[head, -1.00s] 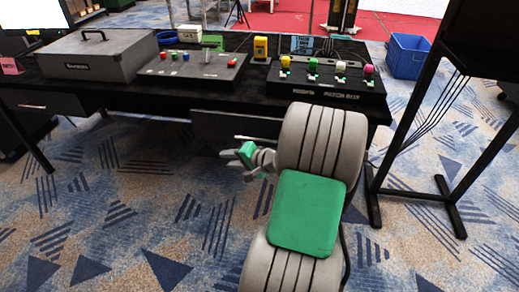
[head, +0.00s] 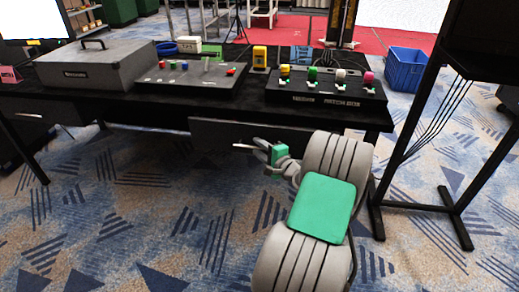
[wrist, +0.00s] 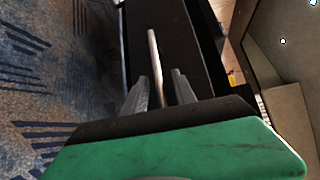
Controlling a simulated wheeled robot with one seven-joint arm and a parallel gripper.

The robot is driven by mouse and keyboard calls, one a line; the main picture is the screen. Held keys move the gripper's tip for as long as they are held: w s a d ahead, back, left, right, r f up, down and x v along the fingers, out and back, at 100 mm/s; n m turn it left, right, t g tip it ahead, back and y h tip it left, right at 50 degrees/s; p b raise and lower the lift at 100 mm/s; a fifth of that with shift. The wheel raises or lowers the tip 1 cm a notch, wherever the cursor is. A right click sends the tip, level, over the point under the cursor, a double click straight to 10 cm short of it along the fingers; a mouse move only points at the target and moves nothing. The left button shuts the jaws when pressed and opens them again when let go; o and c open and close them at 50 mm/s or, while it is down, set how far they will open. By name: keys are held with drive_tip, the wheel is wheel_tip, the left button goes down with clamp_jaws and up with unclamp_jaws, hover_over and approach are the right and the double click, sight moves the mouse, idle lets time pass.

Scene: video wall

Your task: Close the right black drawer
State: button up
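The right black drawer (head: 225,134) is under the black table, its dark front facing me. How far it stands out is hard to tell in the head view. Its pale bar handle (head: 242,147) shows beside my gripper (head: 260,150), which is at the drawer front. In the wrist view the handle (wrist: 154,55) runs between the two grey fingers of my gripper (wrist: 160,85), with visible gaps. The gripper is open around the bar and not clamped on it. The drawer's dark front (wrist: 175,45) fills the middle of that view.
The black table (head: 110,98) carries a grey case (head: 95,68), a control box (head: 190,82) and a box with coloured knobs (head: 325,92). A left drawer (head: 28,116) is at the far left. A black stand (head: 412,140) and a blue crate (head: 407,68) are right. Carpet in front is clear.

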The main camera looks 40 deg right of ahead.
drive_tip(key=shift+c, duration=0.4)
clamp_jaws()
idle(0.9)
